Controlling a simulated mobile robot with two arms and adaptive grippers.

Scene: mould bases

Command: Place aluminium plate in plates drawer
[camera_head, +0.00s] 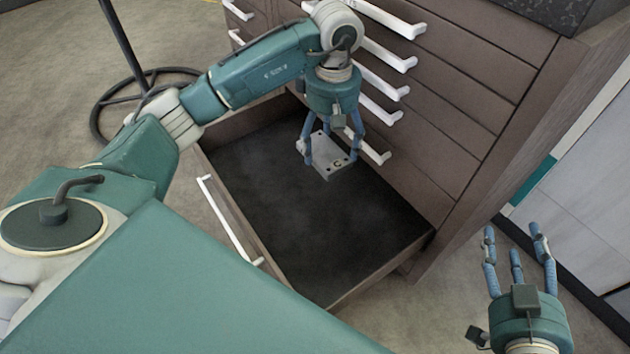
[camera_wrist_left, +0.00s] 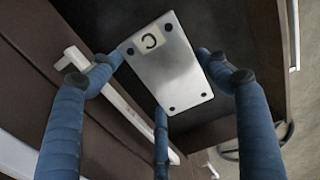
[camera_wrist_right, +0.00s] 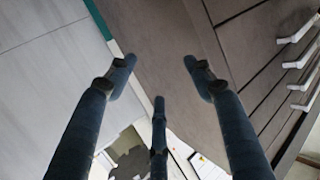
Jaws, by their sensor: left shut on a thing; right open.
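My left gripper (camera_head: 333,150) is shut on the aluminium plate (camera_head: 335,160), a light grey metal block with dark holes and a small letter label. The plate also shows between the blue fingers in the left wrist view (camera_wrist_left: 168,72). The gripper holds it over the open drawer (camera_head: 300,262), whose dark floor looks empty. The gap between plate and drawer floor is hard to judge. My right gripper (camera_head: 518,250) is open and empty, to the right of the cabinet. In the right wrist view its fingers (camera_wrist_right: 160,80) are spread apart with nothing between them.
The brown cabinet (camera_head: 470,120) has several closed drawers with white handles (camera_head: 385,85) above and behind the open one. The open drawer's front carries a white handle (camera_head: 228,222). A dark round stand base (camera_head: 105,125) is at the upper left. Grey panels (camera_head: 590,190) stand on the right.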

